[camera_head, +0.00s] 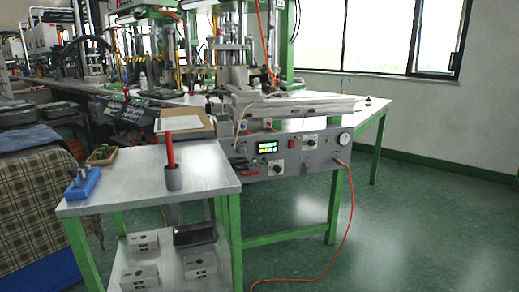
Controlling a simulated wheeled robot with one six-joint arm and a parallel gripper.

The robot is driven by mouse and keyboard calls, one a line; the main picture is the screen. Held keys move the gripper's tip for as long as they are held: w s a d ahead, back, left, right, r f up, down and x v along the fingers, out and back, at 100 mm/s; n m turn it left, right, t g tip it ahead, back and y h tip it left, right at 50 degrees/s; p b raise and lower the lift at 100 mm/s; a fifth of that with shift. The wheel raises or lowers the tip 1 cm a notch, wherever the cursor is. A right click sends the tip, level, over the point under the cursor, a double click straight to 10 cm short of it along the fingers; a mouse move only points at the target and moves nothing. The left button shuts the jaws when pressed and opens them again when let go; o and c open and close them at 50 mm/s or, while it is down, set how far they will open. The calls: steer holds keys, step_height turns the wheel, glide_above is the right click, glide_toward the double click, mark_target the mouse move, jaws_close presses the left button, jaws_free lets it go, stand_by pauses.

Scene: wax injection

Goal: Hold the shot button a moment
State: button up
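The wax injection machine stands on a green-framed bench in the middle of the view. Its grey control panel (325,153) faces me. The panel carries a small lit display (267,147), a red switch or button (291,144), dark knobs on pale plates (309,141) and a round gauge (344,138) at the right end. Which control is the shot button I cannot tell at this size. My gripper is not in view, and nothing is seen touching the panel.
A metal side table (130,180) stands in front left, with a red rod in a grey cup (173,178), a blue holder (83,184) and a small tray (102,155). Boxes sit on its lower shelf. An orange hose (347,215) runs to the floor. The right floor is clear.

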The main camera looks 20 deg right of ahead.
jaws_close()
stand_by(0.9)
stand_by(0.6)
